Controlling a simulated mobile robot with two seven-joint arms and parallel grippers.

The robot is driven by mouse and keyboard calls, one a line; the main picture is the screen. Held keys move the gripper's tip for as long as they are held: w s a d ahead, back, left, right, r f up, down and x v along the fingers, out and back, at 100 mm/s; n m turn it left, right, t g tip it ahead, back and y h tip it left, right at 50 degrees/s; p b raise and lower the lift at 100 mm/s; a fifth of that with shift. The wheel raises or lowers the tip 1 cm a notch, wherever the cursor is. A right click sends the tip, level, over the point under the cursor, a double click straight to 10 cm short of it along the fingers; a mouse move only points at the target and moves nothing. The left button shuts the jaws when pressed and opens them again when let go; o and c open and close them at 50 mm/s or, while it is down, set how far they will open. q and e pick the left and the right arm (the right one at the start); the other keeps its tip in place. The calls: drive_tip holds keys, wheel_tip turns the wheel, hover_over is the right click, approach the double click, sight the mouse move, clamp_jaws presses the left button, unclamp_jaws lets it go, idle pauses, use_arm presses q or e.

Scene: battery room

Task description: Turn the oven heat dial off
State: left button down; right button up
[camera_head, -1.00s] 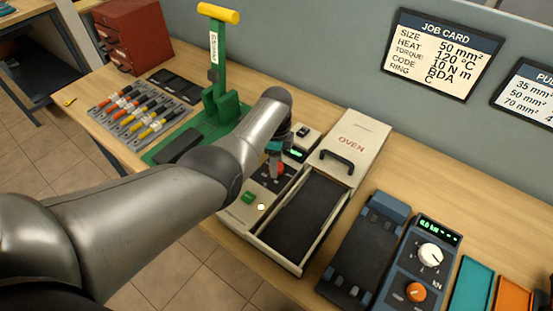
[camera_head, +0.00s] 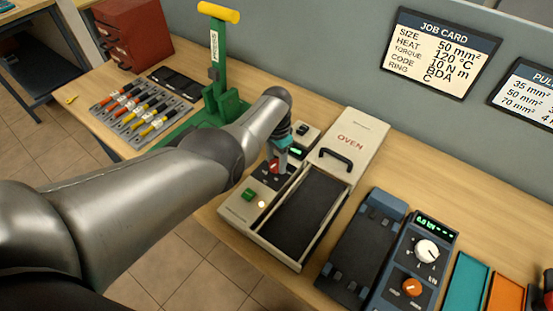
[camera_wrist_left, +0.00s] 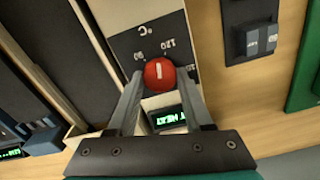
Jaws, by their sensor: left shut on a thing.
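The oven (camera_head: 350,137) is a cream unit on the bench with a dark open tray. Its red heat dial (camera_head: 274,166) sits on a black panel left of the tray. In the left wrist view the dial (camera_wrist_left: 159,74) shows a white line and lies between the fingertips of my left gripper (camera_wrist_left: 160,76), which is shut on it. Scale figures, including 120, and a °C mark show on the panel beyond the dial. A lit green display (camera_wrist_left: 166,118) sits beside the dial. In the head view my left gripper (camera_head: 280,152) partly hides the panel. My right gripper is out of view.
The green press tool (camera_head: 219,80) and a row of coloured-handle tools (camera_head: 139,112) stand to the left. A green button (camera_head: 249,195) and lit lamp (camera_head: 261,204) are on the oven front. A blue device (camera_head: 419,262) with knobs stands to the right.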

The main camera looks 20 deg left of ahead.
use_arm(q)
drive_tip(key=n, duration=0.5)
drive_tip(key=shift+n, duration=0.3)
drive_tip(key=n, duration=1.2)
drive_tip(key=shift+n, duration=0.4)
drive_tip(key=n, duration=0.5)
drive_tip(key=shift+n, duration=0.3)
drive_tip(key=shift+c, duration=1.5)
unclamp_jaws()
